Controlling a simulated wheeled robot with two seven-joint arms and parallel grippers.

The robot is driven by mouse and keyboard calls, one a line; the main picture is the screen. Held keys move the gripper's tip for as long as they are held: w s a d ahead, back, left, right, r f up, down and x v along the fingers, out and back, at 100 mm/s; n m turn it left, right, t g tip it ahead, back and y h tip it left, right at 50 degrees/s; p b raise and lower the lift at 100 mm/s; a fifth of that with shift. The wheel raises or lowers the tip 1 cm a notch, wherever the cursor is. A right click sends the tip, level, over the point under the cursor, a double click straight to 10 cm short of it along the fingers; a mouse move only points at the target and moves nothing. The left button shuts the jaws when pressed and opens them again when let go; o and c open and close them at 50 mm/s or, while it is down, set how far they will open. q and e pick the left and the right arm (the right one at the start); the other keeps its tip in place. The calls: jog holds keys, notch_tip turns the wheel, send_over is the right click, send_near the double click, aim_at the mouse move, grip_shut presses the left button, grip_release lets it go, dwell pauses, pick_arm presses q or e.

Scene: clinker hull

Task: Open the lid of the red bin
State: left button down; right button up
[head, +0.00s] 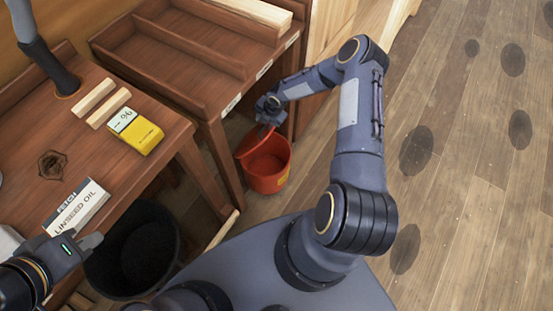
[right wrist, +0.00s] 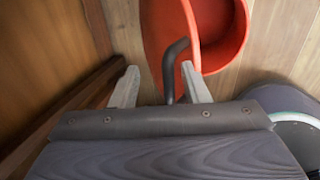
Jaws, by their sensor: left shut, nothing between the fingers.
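The red bin (head: 268,178) stands on the floor beside the workbench, and its inside shows. Its red lid (head: 249,142) is tilted up at the far left of the rim. In the right wrist view the lid (right wrist: 165,30) is raised beside the bin's open mouth (right wrist: 222,25). A dark bent handle (right wrist: 171,68) sticks out from the lid. My right gripper (right wrist: 160,85) is open, its fingers apart with the handle between them, nearer the right finger. In the head view it is small above the lid (head: 268,120). My left gripper (head: 94,241) is shut and empty beside the linseed oil box.
A linseed oil box (head: 78,208), a yellow box (head: 136,130) and wood strips (head: 102,102) lie on the bench (head: 60,135). A black bucket (head: 131,250) stands below. The plank floor (head: 460,180) at right is clear.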

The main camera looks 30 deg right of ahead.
dwell(0.4)
jog(key=p+v, duration=0.3)
jog(key=v, duration=0.4)
jog(key=shift+p, duration=0.35)
jog(key=shift+f, duration=0.1)
